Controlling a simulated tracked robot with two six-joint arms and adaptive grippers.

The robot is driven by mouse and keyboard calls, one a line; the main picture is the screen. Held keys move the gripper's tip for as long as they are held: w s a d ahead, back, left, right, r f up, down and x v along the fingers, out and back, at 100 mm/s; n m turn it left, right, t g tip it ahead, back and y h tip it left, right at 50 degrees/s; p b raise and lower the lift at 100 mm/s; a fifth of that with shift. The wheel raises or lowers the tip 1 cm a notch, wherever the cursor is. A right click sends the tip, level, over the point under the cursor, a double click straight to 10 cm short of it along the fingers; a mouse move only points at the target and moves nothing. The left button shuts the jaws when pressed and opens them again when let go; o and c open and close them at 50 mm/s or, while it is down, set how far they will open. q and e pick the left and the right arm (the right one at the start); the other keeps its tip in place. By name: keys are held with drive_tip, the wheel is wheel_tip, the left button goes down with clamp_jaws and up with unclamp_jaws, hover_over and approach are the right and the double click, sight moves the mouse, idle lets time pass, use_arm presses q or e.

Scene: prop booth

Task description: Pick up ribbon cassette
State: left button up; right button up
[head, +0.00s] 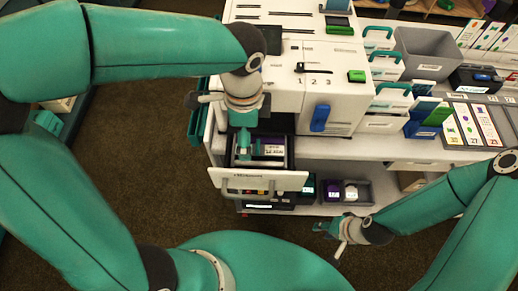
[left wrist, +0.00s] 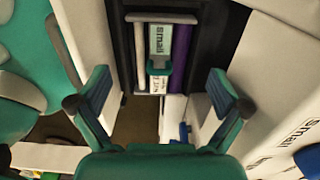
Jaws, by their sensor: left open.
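The ribbon cassette (left wrist: 159,42) lies in a dark open drawer, seen in the left wrist view. It has a pale roll, a purple roll, a label reading "small" and a teal tab between them. In the head view it shows (head: 270,150) inside the pulled-out drawer (head: 262,181), partly hidden by my left gripper. My left gripper (head: 243,142) points down over the drawer. In the left wrist view its fingers (left wrist: 158,82) are spread, with nothing between them. My right gripper (head: 328,230) hangs at the lower right, away from the cassette; its opening is unclear.
The drawer belongs to a white printer-like cabinet (head: 290,75) with a blue handle (head: 320,117). A lower shelf carries a dark bin (head: 366,188) with purple and white items. A grey bin (head: 425,52) and coloured cards stand at right. Brown floor (head: 130,160) is clear at left.

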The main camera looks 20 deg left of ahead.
use_arm(q)
drive_tip(key=shift+d+f, duration=0.1)
drive_tip(key=shift+f, duration=3.75)
drive_tip(key=c, duration=1)
drive_tip(key=shift+r, duration=0.15)
wheel_tip(320, 180, up, 20)
drive_tip(key=shift+f+p, duration=0.1)
drive_tip(key=shift+p, duration=0.6)
